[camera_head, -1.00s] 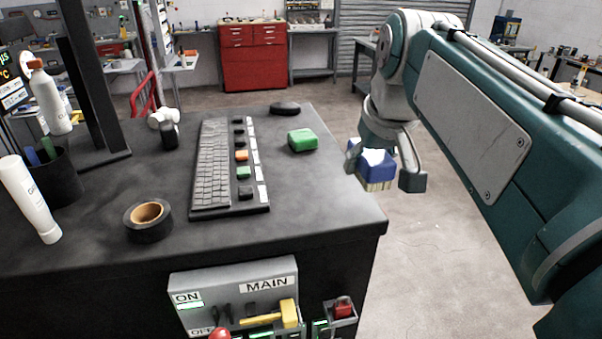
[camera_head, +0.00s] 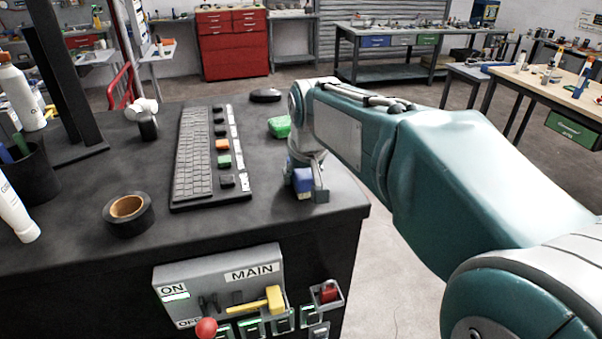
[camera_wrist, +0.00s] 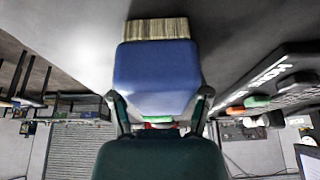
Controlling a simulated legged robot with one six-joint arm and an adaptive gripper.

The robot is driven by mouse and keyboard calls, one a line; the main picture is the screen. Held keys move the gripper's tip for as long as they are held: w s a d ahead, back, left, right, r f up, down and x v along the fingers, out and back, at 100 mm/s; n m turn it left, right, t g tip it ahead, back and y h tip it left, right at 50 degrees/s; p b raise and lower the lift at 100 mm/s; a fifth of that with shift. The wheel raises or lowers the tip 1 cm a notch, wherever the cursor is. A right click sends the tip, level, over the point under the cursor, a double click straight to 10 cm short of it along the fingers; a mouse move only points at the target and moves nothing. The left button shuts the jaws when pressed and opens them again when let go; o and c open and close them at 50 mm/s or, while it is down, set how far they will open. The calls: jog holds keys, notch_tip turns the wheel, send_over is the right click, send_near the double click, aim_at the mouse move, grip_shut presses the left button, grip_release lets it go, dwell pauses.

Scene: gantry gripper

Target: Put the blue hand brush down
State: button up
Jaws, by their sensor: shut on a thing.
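The blue hand brush (camera_head: 303,180) is in my gripper (camera_head: 307,188), over the right end of the black desk top (camera_head: 255,214) in the head view. In the wrist view the brush's blue body (camera_wrist: 156,78) fills the middle, with its pale bristles (camera_wrist: 157,29) at the top. My gripper (camera_wrist: 160,108) has a finger on each side of the blue body and is shut on it. The brush is close to the desk top; I cannot tell whether it touches. My arm hides part of the desk's right edge.
A green block (camera_head: 279,127) lies just behind the brush. A black rounded object (camera_head: 265,95) is at the back. Bare desk lies between panel and brush.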

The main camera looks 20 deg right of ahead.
jog(key=o, duration=1.2)
jog(key=shift+f, duration=0.1)
jog(key=v, duration=1.2)
jog(key=shift+t, duration=0.5)
jog(key=s+f, duration=1.5)
jog(key=s, duration=0.2)
jog(key=shift+f, duration=0.4)
